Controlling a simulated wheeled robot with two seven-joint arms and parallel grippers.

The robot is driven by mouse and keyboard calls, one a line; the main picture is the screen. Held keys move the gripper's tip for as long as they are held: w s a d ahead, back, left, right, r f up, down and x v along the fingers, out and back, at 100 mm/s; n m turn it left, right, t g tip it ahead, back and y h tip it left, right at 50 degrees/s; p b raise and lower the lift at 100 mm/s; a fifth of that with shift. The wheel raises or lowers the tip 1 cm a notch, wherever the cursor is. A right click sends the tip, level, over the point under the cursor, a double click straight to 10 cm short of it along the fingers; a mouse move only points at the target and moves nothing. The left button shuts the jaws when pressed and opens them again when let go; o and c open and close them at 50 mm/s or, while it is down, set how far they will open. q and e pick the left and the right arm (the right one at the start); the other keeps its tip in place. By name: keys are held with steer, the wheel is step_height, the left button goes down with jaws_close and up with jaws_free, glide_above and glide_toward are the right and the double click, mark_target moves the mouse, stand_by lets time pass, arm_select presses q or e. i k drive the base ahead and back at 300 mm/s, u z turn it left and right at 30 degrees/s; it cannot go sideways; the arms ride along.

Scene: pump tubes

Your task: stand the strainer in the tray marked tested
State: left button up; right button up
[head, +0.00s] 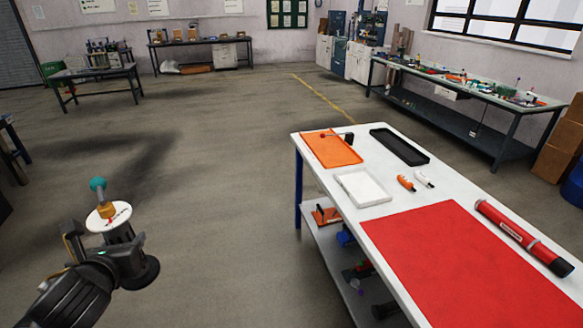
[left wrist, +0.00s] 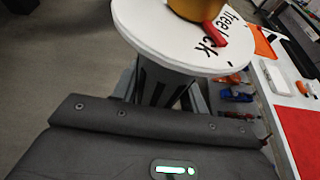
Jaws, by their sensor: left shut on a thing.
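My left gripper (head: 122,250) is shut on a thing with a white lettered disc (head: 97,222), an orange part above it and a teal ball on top. In the left wrist view the disc (left wrist: 150,22) carries dark lettering and a red piece, above a dark slotted body. I cannot tell whether this is the strainer. It is held left of the white table, over open floor. On the table are a white tray (head: 345,179), a black tray (head: 410,157) and an orange tray or mat (head: 345,155). No "tested" marking is readable. My right gripper is out of view.
The white table (head: 388,212) also bears a red mat (head: 465,265), a red tube (head: 522,240), and small orange (head: 406,183) and white (head: 424,180) pieces. A lower shelf (head: 327,236) holds several items. The floor between my left gripper and the table is clear.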

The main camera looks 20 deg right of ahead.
mark_target(363, 188)
steer(key=i, duration=0.9)
steer(key=z, duration=2.4)
